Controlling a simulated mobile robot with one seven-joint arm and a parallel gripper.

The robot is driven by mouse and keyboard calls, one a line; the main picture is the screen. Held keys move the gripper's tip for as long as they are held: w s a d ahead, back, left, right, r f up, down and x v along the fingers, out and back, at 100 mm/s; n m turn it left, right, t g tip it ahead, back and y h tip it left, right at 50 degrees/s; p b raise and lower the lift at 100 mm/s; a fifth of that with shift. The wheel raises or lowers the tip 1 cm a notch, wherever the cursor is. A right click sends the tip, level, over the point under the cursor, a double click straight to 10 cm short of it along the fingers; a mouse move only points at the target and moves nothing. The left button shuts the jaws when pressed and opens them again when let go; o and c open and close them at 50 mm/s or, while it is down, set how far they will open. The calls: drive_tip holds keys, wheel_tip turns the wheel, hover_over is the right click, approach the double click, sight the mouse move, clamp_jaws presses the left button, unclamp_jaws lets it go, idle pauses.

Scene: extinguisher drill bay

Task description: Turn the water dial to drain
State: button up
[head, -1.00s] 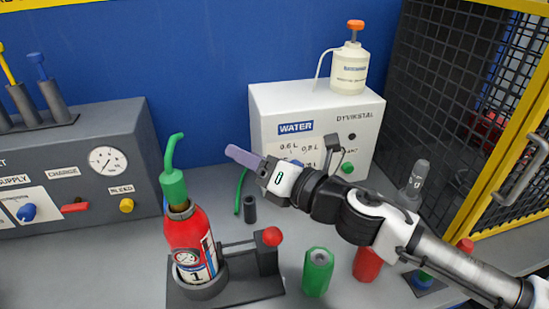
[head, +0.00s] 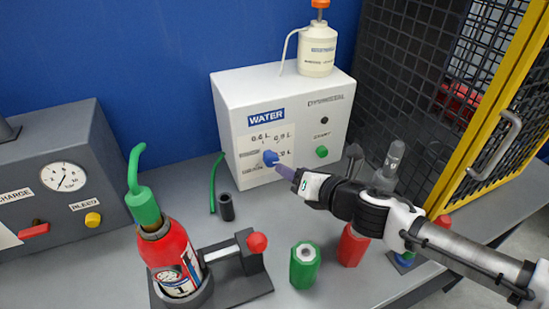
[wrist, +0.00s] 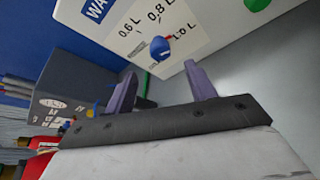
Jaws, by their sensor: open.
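The water dial is a blue knob (head: 270,158) on the front of the white WATER box (head: 225,100). It also shows in the wrist view (wrist: 160,49), with a small red mark at its upper right. The labels 0.6 L, 0.8 L and 1.0 L are around it; smaller labels on its left are too small to read. My gripper (head: 284,171) is just in front of the dial, slightly lower right. In the wrist view my gripper (wrist: 161,70) has its two purple fingers apart and empty, with the dial just beyond the gap between their tips.
A green button (head: 322,152) sits right of the dial. A white bottle (head: 317,55) stands on the box. A red extinguisher (head: 170,250) in a clamp, a green cylinder (head: 304,265) and a red cylinder (head: 352,246) stand in front. A yellow-framed mesh cage (head: 490,110) is at right.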

sight(272, 161)
drive_tip(key=p+x, duration=0.2)
drive_tip(key=x, duration=0.7)
drive_tip(key=c, duration=1)
drive_tip(key=shift+o, duration=0.2)
drive_tip(key=shift+f, duration=0.1)
drive_tip(key=n+h+b, duration=0.1)
drive_tip(key=n+b, duration=0.1)
drive_tip(key=b, duration=0.1)
drive_tip(key=shift+s+a+n+h, duration=0.1)
drive_tip(key=shift+a+n+h, duration=0.1)
drive_tip(key=shift+n+h, duration=0.2)
drive_tip(key=shift+s+a+n+t+h+b, duration=0.15)
drive_tip(key=shift+n+t+h+b, duration=0.45)
drive_tip(key=shift+n+h+b, duration=0.8)
drive_tip(key=shift+n, duration=0.4)
